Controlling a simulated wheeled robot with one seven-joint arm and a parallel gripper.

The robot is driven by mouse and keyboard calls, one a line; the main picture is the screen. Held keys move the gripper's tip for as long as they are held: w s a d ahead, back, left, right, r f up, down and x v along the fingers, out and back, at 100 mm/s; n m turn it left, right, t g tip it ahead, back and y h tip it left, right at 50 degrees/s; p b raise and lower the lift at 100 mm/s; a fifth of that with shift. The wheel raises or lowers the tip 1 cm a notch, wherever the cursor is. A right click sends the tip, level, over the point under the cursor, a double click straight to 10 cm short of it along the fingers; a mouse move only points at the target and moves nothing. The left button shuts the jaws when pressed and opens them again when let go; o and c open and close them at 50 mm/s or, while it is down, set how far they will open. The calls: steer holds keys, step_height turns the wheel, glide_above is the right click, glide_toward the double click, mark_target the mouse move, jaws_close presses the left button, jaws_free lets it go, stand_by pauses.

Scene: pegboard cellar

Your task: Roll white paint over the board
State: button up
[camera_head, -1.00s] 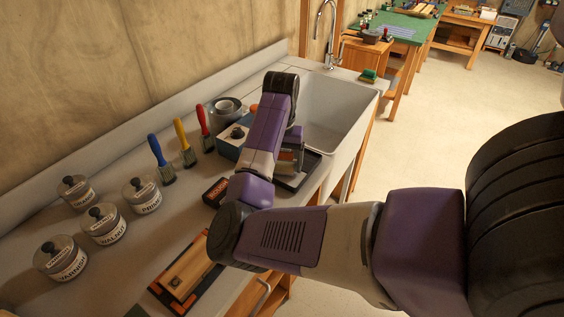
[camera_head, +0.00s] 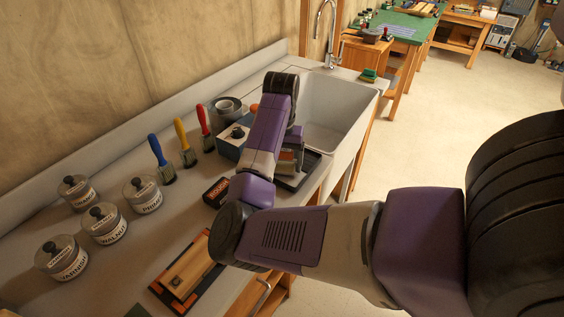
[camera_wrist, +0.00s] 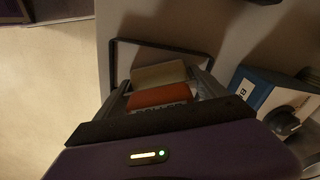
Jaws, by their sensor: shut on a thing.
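My gripper (camera_wrist: 165,88) is shut on a paint roller (camera_wrist: 160,96) with an orange part bearing partly hidden lettering and a cream sleeve beyond it. The roller is over a dark-rimmed tray (camera_wrist: 125,44); contact with the tray floor cannot be told. In the head view my gripper (camera_head: 290,158) is at the tray (camera_head: 312,172), beside the sink, and my arm hides most of the roller. The board (camera_head: 189,267), pale wood on a dark mat, lies on the counter nearer the camera. No white coat shows on its visible part.
A blue box with a knob (camera_head: 234,140) stands close left of the tray. A dark labelled box (camera_head: 216,193) lies between tray and board. Brushes (camera_head: 161,160) and labelled jars (camera_head: 103,225) stand to the left. The sink (camera_head: 335,110) is behind the tray.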

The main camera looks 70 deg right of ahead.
steer(key=shift+r+p, duration=3.55)
steer(key=shift+f, duration=0.1)
